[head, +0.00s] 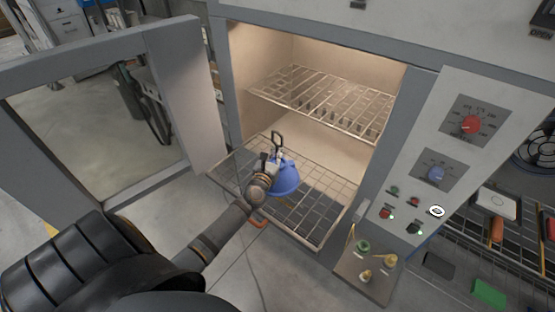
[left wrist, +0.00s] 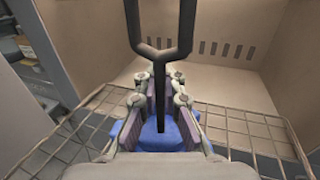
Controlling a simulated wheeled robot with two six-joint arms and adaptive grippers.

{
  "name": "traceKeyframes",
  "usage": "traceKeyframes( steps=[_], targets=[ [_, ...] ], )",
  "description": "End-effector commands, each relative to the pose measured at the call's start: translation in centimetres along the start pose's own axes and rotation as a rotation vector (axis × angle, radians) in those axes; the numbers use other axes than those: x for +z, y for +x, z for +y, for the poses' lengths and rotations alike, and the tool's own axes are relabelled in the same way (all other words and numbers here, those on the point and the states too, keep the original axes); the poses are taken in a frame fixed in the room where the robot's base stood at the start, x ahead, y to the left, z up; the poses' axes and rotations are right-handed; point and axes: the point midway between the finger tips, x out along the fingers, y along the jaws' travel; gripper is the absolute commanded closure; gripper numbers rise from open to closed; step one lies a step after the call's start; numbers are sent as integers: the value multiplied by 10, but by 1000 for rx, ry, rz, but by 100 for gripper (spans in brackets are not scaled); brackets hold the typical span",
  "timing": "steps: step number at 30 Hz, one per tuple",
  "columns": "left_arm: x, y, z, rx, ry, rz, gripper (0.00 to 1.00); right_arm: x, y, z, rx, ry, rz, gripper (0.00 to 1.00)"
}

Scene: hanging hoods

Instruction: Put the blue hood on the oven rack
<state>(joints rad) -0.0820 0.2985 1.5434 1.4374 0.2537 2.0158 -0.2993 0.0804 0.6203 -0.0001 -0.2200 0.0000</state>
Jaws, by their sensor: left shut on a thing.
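The blue hood (head: 285,182) is a small bell shape with a dark hanger (head: 277,141) on top. It is upright over the lower oven rack (head: 321,222), a wire shelf pulled out of the oven. I cannot tell if the hood touches the wires. My left gripper (head: 273,165) is shut on the hood's dark stem. In the left wrist view, the fingers (left wrist: 158,105) flank the stem, the forked hanger (left wrist: 162,52) rises above them, and blue parts of the hood (left wrist: 188,132) show below. My right gripper is not in view.
The oven door (head: 185,95) stands open at the left. A second, empty wire rack (head: 325,98) is higher inside the oven. The control panel (head: 440,150) with knobs is at the right. The lower rack has bare wires around the hood.

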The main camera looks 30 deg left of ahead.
Motion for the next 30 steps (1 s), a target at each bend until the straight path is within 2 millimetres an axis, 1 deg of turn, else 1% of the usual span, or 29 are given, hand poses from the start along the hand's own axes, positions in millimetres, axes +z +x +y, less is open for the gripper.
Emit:
traceKeyframes(
  steps=[1, 6, 15, 19, 20, 21, 25, 30],
  targets=[
    [-13, 0, 1, 1, 1, -1, 100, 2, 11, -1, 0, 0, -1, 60],
    [-31, 0, 0, 1, 1, -1, 100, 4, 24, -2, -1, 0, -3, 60],
    [-30, 0, 0, 0, 0, -2, 100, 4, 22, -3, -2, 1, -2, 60],
    [-35, 0, 0, 0, -1, -2, 100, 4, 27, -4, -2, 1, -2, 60],
    [-35, 0, 0, 0, -1, 0, 92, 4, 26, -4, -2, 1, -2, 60],
    [-34, 0, 0, 0, -1, 0, 86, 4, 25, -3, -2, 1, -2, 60],
    [-34, 0, 0, 0, -1, 0, 69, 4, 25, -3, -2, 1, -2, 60],
    [-34, 0, 0, 0, 0, 0, 69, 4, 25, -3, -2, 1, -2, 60]
  ],
)
